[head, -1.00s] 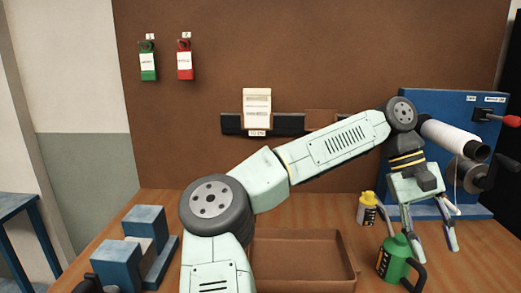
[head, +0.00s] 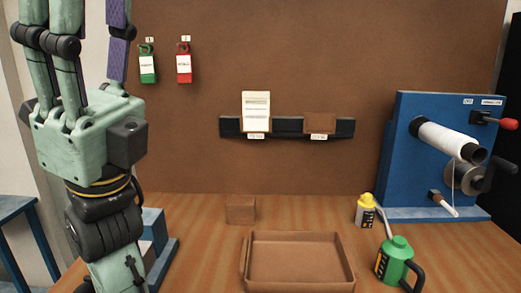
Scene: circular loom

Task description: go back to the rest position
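My gripper (head: 92,14) is at the upper left of the head view, close to the camera, and points straight up. Its pale green fingers with purple pads stand well apart, with nothing between them. The fingertips run out of the top of the picture. The green palm and dark wrist below show fully, and my forearm drops to the bottom left edge. My gripper is in front of the board and touches nothing that I can see.
A brown tray (head: 247,268), a small brown block (head: 240,209), a yellow-capped bottle (head: 366,212) and a green oil can (head: 394,262) stand on the wooden bench. A blue machine (head: 405,160) with a white roll is at right. My arm partly hides a blue stand (head: 153,222).

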